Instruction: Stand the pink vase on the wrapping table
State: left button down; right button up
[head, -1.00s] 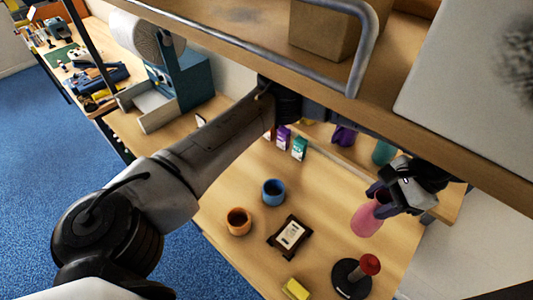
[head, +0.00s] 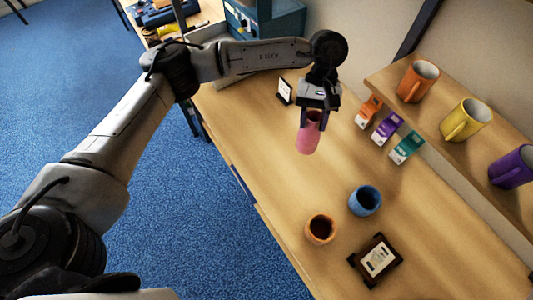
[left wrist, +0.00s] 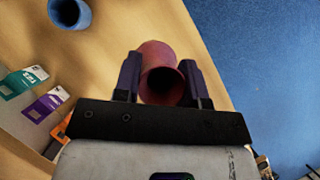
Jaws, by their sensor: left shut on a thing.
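The pink vase (head: 307,139) is in my left gripper (head: 313,116), whose fingers are shut on it near its mouth. The gripper points down, and the vase hangs nearly upright, slightly tilted in the picture, over the far part of the wooden wrapping table (head: 260,135). I cannot tell whether its base touches the table. In the left wrist view the vase (left wrist: 157,58) sits between both fingers with its dark opening facing the camera, and the table (left wrist: 120,25) lies beyond. My right gripper is not in view.
Orange, purple (head: 387,128) and teal small boxes stand right of the vase. A blue cup (head: 365,200), an orange cup (head: 320,229) and a black-framed label (head: 376,258) are nearer. A shelf (head: 440,130) holds mugs. The table left of the vase is clear.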

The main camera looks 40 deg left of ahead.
pick_arm(q)
jog(key=w+a+f+n+t+h+b, duration=0.1)
jog(key=w+a+f+n+t+b, duration=0.15)
jog(key=f+n, duration=0.3)
jog(key=w+a+f+n+t+h+b, duration=0.1)
jog(key=w+f+n+t+h+b, duration=0.15)
jog(key=f+n, duration=0.3)
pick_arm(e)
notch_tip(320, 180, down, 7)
pick_arm(q)
jog(key=s+a+f+p, duration=0.3)
jog(key=a+f+p, duration=0.2)
jog(key=a+f, duration=0.6)
jog(key=shift+f+y, duration=0.35)
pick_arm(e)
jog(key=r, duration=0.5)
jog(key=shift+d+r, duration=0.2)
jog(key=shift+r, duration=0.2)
pick_arm(q)
jog(key=shift+f, duration=0.15)
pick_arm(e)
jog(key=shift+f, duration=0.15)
pick_arm(q)
jog(key=c, duration=0.7)
grip_release()
jog(key=shift+s, duration=0.1)
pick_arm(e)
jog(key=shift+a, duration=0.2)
